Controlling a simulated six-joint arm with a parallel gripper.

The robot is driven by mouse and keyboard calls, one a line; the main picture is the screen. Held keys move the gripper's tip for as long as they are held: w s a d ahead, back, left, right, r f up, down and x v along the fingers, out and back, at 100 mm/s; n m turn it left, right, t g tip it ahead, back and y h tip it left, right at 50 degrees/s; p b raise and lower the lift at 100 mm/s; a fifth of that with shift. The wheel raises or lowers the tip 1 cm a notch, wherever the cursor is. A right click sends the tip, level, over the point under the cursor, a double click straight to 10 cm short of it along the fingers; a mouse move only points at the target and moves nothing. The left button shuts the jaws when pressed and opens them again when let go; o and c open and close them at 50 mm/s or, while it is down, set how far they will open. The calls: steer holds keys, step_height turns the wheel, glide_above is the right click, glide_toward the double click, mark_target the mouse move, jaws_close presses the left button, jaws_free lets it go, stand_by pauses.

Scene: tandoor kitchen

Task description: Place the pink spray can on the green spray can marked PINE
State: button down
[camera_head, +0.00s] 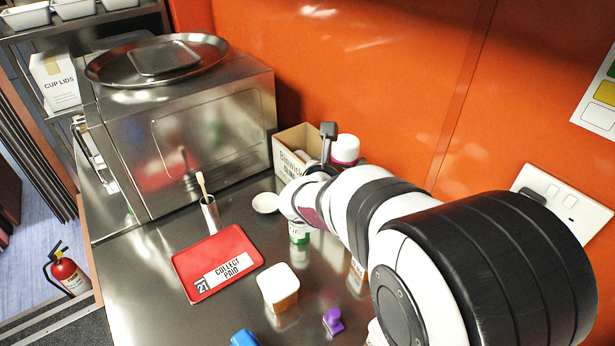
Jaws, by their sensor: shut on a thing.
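My arm reaches in from the lower right, and its white wrist end with my gripper (300,197) is above the counter, in front of the carton. The jaws are mostly hidden by my own wrist. A magenta-pink patch, which looks like the pink spray can (312,218), shows at the wrist; my gripper is shut on it. Just below stands a white and green can (299,234), seemingly the PINE one; its lettering is too small to read and its top is hidden. I cannot tell whether the two cans touch.
A red COLLECT PAID tray (218,262), a brush in a metal cup (209,212), an orange-and-white tub (278,288) and a purple object (333,321) stand nearby. A carton (297,142) and a white-capped pink container (345,150) are behind. A steel oven (190,130) fills the back left.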

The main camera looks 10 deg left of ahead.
steer(key=shift+w+d+r, duration=0.4)
steer(key=shift+d, duration=0.2)
steer(key=shift+w+a+f, duration=0.35)
steer(key=shift+a+f, duration=1.45)
steer(key=shift+a, duration=0.05)
steer(key=shift+w+a+f, duration=0.35)
steer(key=shift+a+f, duration=1.45)
steer(key=shift+a, duration=0.05)
steer(key=shift+w+a+f, duration=0.35)
steer(key=shift+a+f, duration=1.45)
steer(key=shift+a, duration=0.05)
jaws_free()
steer(key=shift+f, duration=0.15)
